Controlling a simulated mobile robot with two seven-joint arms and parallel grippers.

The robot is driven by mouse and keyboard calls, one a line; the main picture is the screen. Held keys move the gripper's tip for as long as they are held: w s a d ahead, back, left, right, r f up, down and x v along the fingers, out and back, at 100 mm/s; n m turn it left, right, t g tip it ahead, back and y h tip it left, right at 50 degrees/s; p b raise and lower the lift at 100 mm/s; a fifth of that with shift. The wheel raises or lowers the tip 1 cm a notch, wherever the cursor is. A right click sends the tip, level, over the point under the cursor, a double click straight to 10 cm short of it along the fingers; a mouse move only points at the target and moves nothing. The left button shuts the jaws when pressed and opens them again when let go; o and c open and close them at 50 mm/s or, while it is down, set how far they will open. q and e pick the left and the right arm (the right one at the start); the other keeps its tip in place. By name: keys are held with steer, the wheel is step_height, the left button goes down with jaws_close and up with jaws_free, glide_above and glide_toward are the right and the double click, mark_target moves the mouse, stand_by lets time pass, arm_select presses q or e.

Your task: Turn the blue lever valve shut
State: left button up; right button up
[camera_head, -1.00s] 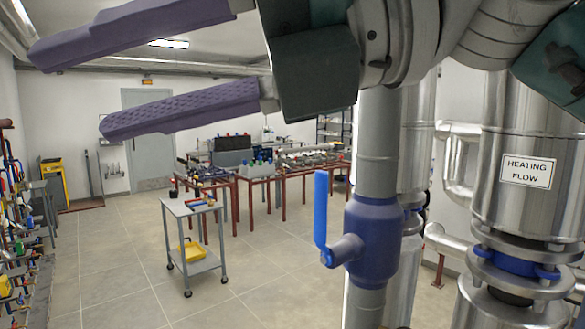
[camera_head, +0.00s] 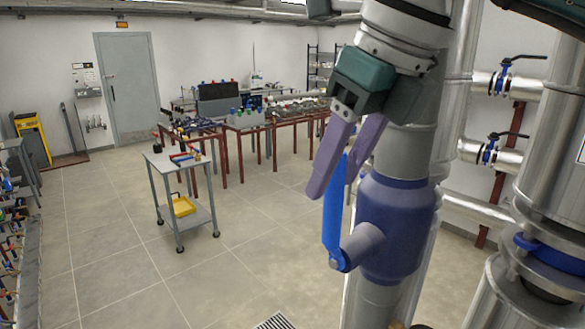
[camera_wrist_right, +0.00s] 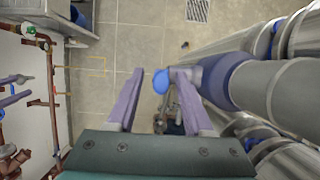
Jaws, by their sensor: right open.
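The blue lever (camera_head: 333,215) stands upright, alongside the vertical grey pipe, on the stub of the blue valve body (camera_head: 398,225). My right gripper (camera_head: 336,185) has purple fingers, open and pointing down at the lever's upper end. One finger is left of the lever, and the other is at its right and partly behind it. In the right wrist view the lever's end (camera_wrist_right: 161,82) shows between the fingertips of my right gripper (camera_wrist_right: 153,75), closer to the right finger. I cannot tell whether that finger touches it. My left gripper is not in view.
Thick silver pipes (camera_head: 550,190) stand close on the right, with smaller lever valves (camera_head: 490,150) behind. A grey trolley (camera_head: 180,190) and red-legged workbenches (camera_head: 250,130) stand farther back. The floor left of the valve is clear.

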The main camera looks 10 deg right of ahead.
mark_target(325, 196)
steer(key=p+x, duration=0.1)
steer(key=x, duration=0.2)
steer(key=shift+w+a+f+p, duration=0.1)
steer(key=shift+f+p, duration=0.05)
steer(key=shift+p, duration=0.15)
steer(key=shift+w+f, duration=0.1)
steer(key=shift+f, duration=0.3)
steer(key=c, duration=0.7)
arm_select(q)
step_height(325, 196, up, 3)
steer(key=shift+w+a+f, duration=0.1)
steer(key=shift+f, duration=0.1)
arm_select(e)
jaws_close()
